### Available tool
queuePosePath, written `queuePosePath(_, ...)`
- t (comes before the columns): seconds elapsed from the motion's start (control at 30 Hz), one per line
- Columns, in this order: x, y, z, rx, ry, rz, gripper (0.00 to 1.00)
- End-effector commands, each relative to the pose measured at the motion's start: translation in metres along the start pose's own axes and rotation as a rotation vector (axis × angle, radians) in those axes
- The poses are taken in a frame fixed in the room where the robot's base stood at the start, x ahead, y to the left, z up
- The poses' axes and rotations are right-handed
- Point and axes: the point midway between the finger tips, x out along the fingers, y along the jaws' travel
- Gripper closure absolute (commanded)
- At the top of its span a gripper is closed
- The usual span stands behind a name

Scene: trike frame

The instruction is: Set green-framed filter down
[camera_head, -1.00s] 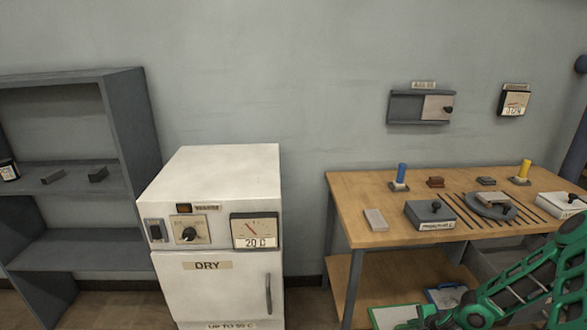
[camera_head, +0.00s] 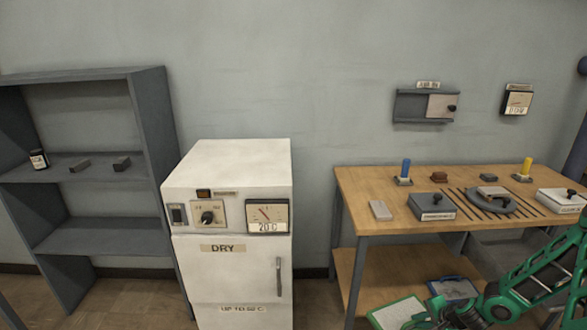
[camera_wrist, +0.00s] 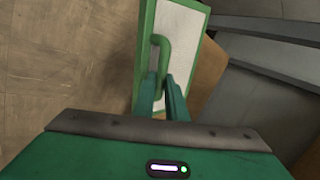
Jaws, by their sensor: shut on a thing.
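The green-framed filter (camera_head: 397,312) is a pale panel in a green frame, low in front of the workbench's lower shelf in the head view. In the wrist view the filter (camera_wrist: 190,48) fills the upper middle, its green loop handle pointing at me. My gripper (camera_wrist: 165,88) is shut on that handle. In the head view my gripper (camera_head: 432,314) is at the filter's right side, partly cut off by the bottom edge. I cannot tell whether the filter touches anything below it.
A blue-framed filter (camera_head: 452,288) lies on the wooden lower shelf (camera_head: 362,274) beside my arm. The workbench top (camera_head: 365,187) carries blocks and small fixtures. A white DRY cabinet (camera_head: 232,165) stands left of the bench. A grey shelf unit (camera_head: 100,240) stands farther left.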

Motion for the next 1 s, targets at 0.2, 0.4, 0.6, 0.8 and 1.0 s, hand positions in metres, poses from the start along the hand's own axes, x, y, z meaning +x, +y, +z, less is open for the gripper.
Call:
queuePosePath(0.2,-0.041,-0.039,0.031,-0.242,-0.154,-0.003,1.0)
queuePosePath(0.4,-0.084,-0.082,0.068,-0.517,-0.334,-0.003,1.0)
queuePosePath(0.6,-0.119,-0.115,0.1,-0.737,-0.484,-0.001,1.0)
queuePosePath(0.8,-0.141,-0.135,0.119,-0.875,-0.58,-0.002,1.0)
queuePosePath(1.0,-0.159,-0.153,0.136,-0.992,-0.659,-0.001,1.0)
